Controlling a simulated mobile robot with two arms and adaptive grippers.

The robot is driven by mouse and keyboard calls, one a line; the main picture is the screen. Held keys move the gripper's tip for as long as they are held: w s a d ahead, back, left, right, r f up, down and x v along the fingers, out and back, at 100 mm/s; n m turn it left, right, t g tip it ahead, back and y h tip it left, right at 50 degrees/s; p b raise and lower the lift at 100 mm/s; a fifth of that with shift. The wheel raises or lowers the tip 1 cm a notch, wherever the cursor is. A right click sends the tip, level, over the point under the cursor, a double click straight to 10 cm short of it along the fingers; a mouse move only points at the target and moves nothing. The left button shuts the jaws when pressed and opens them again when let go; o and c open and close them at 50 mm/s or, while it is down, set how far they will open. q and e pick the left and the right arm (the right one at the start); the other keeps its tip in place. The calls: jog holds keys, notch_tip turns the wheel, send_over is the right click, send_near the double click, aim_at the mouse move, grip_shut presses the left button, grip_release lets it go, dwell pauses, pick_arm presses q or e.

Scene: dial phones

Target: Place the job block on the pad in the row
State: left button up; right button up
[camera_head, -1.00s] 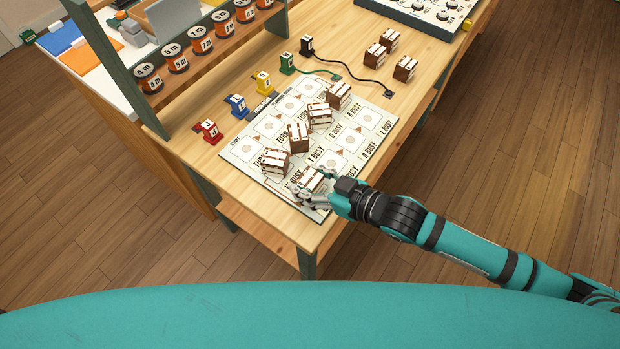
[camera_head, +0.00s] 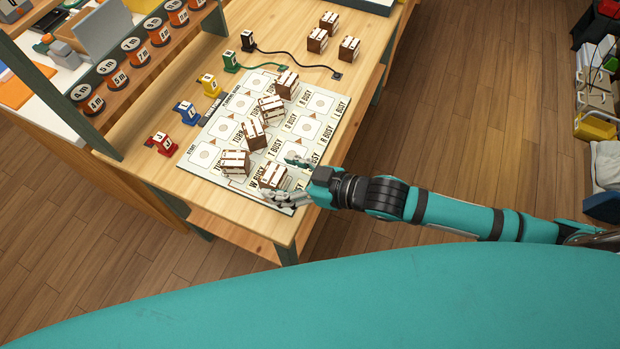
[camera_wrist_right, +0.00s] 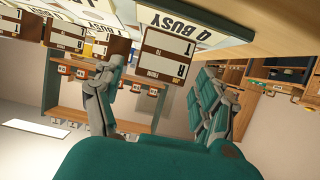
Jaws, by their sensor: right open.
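A white printed board (camera_head: 332,98) with pads and BUSY labels lies on the table. Several brown and white blocks stand on it in a slanted line, including a back block (camera_head: 287,84), a middle block (camera_head: 253,133) and a front-left block (camera_head: 234,162). Another block (camera_head: 270,177) stands at the board's front, beside my right gripper (camera_head: 288,179). I cannot tell which is the job block. The right gripper is open and empty, fingers spread, low over the front edge. In the right wrist view a lettered block (camera_wrist_right: 165,58) shows beyond and between the open fingers (camera_wrist_right: 158,85).
Three loose blocks (camera_head: 317,39) stand at the back right. Small red (camera_head: 161,143), blue (camera_head: 186,112), yellow (camera_head: 209,85), green (camera_head: 231,62) and black (camera_head: 248,41) stands line the board's left, two with cables. A shelf of labelled orange spools (camera_head: 116,76) rises at left.

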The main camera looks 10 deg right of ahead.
jog(key=v, duration=0.9)
